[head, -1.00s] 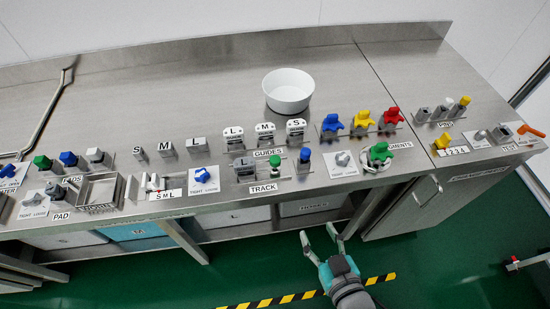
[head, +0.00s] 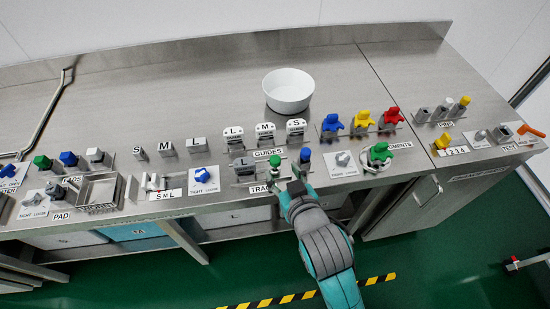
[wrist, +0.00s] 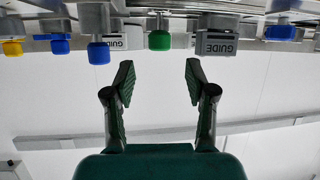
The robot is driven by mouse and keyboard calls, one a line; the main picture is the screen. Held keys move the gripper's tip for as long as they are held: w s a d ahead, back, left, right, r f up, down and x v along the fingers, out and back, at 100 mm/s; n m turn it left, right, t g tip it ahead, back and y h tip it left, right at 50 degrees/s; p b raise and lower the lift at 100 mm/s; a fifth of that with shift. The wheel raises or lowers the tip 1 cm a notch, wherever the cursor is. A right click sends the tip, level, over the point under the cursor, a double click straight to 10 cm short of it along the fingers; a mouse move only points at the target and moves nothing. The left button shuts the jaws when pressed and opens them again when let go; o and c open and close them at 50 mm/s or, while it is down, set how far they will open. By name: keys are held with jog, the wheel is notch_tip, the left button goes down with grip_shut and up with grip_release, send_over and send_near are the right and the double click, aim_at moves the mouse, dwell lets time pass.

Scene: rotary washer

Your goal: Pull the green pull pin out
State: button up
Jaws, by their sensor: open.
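The green pull pin (head: 277,154) has a small green knob and stands at the TRACK station on the counter's front part. In the wrist view, which looks upside down, its green knob (wrist: 159,40) is near the top centre. My gripper (head: 291,178) is open and empty just in front of the pin. In the wrist view the two fingers of my gripper (wrist: 159,72) are spread to either side of the knob's line, with a gap between tips and knob. The pin's lower part is hidden in its fixture.
A blue-knobbed pin (head: 304,154) stands close to the right of the green one and also shows in the wrist view (wrist: 98,52). A grey GUIDE block (wrist: 215,42) is on the other side. A white bowl (head: 288,92) stands behind on clear counter.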

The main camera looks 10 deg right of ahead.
aim_at(276, 162)
jog(key=x, duration=0.7)
jog(key=shift+w, duration=0.25)
grip_shut()
